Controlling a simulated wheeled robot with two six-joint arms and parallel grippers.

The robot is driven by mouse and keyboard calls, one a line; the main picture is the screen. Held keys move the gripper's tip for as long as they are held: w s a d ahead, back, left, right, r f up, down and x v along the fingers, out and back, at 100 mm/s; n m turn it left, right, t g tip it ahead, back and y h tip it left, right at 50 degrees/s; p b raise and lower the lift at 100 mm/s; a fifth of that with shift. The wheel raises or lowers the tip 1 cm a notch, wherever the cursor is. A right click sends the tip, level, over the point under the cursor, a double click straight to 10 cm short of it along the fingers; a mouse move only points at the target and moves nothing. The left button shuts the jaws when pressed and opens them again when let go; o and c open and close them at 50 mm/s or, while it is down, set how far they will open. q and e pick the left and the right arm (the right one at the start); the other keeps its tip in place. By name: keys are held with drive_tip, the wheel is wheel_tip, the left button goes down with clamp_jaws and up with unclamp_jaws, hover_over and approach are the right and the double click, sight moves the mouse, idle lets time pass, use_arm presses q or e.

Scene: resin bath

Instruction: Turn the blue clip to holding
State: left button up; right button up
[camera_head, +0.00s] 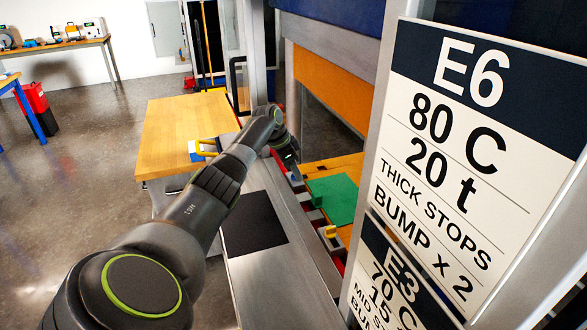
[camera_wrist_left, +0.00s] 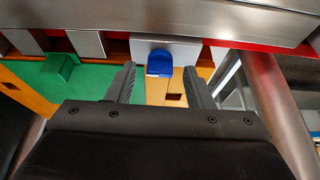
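The blue clip (camera_wrist_left: 160,64) sits on a grey metal block (camera_wrist_left: 190,48) at the edge of the metal frame in the left wrist view. My left gripper (camera_wrist_left: 159,68) is open, with one finger on each side of the clip in the picture. I see gaps between the fingers and the clip, and cannot tell how far it is in depth. In the head view my left gripper (camera_head: 292,168) points down at the far end of the metal ledge, and I cannot make out the blue clip there. My right gripper is not in view.
A green clip (camera_wrist_left: 60,68) is left of the blue one, over a green sheet (camera_wrist_left: 95,82). A yellow clip (camera_head: 330,231) stands nearer on the ledge. A post with sign boards (camera_head: 478,150) is at right. A wooden table (camera_head: 175,122) stands left.

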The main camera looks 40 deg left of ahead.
use_arm(q)
drive_tip(key=b+v, duration=0.4)
drive_tip(key=v, duration=1.3)
drive_tip(key=shift+r, duration=0.2)
